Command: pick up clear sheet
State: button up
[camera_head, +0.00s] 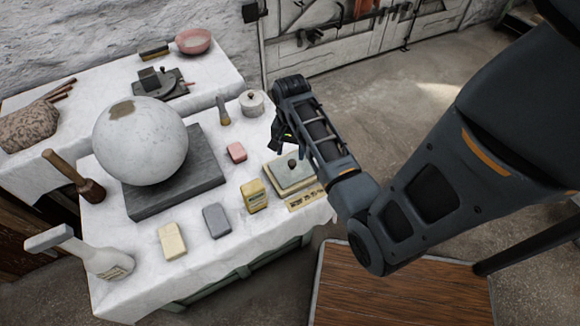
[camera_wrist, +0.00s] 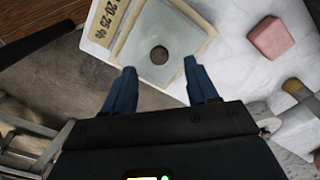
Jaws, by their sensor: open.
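The clear sheet (camera_head: 301,178) is a pale, greenish, see-through square lying on a cream-edged base near the right edge of the white-covered table. A small dark round knob or weight (camera_head: 292,163) sits on it. In the wrist view the clear sheet (camera_wrist: 180,36) shows in front of the fingers, with the dark round piece (camera_wrist: 159,55) near its middle. My gripper (camera_wrist: 159,69) is open and empty, its two blue fingers apart, pointing towards the sheet. In the head view my gripper (camera_head: 283,137) is beyond and above the sheet, partly hidden by my arm.
A numbered strip (camera_head: 306,199) lies beside the sheet. A yellow tin (camera_head: 254,196), a pink block (camera_head: 237,152) and a lidded pot (camera_head: 252,103) stand nearby. A large plaster sphere (camera_head: 140,140) rests on a dark slab (camera_head: 176,195).

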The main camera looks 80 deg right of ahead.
aim_at(292, 162)
jog(key=f, duration=0.6)
jog(key=shift+s+d, duration=0.15)
jog(key=shift+d, duration=0.1)
jog(key=shift+r, duration=0.1)
jog(key=shift+c, duration=0.2)
grip_shut()
